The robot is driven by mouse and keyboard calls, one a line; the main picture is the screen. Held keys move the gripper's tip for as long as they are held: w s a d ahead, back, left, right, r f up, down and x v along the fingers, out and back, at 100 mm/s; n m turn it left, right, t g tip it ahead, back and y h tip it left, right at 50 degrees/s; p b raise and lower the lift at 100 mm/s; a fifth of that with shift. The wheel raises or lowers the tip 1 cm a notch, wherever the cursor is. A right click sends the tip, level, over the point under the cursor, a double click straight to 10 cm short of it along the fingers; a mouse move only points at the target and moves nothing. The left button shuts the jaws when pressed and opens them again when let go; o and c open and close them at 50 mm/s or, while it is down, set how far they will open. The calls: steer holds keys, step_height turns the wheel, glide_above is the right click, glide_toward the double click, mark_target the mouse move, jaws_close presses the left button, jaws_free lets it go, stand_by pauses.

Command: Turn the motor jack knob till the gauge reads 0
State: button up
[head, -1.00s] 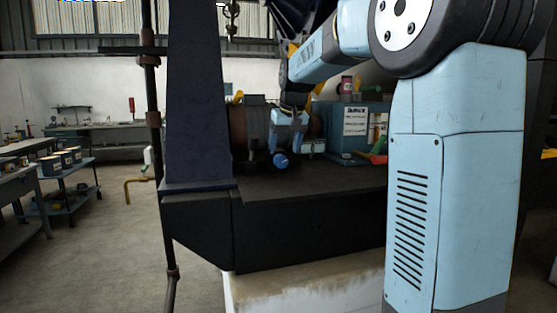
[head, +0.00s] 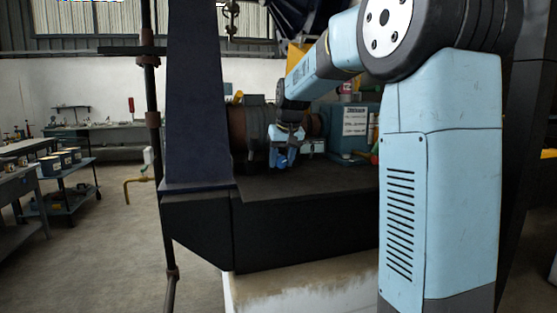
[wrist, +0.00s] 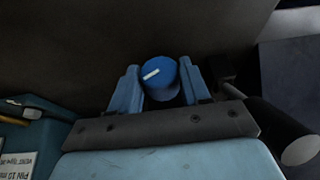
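The motor jack knob (wrist: 158,80) is a round blue cap with a white pointer line, seen in the wrist view. The line slants, its right end higher. My gripper (wrist: 160,78) is open, one finger on each side of the knob, with a narrow gap showing at least on the left. I cannot tell whether the right finger touches it. In the head view my gripper (head: 284,158) points down in front of the dark machinery, and the knob cannot be told apart from the blue fingers. I can make out no gauge face or reading.
A dark ledge (head: 300,190) runs below the gripper, and a dark upright (head: 200,100) stands to its left. A teal box with a white placard (head: 355,120) stands to the right. In the wrist view a dark cylinder with a pale end (wrist: 300,150) lies close at right.

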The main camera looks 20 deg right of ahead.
steer(key=c, duration=0.6)
steer(key=shift+a, duration=0.1)
steer(key=shift+h, duration=0.5)
steer(key=o, duration=1.1)
steer(key=v, duration=1.3)
steer(key=shift+r, duration=0.35)
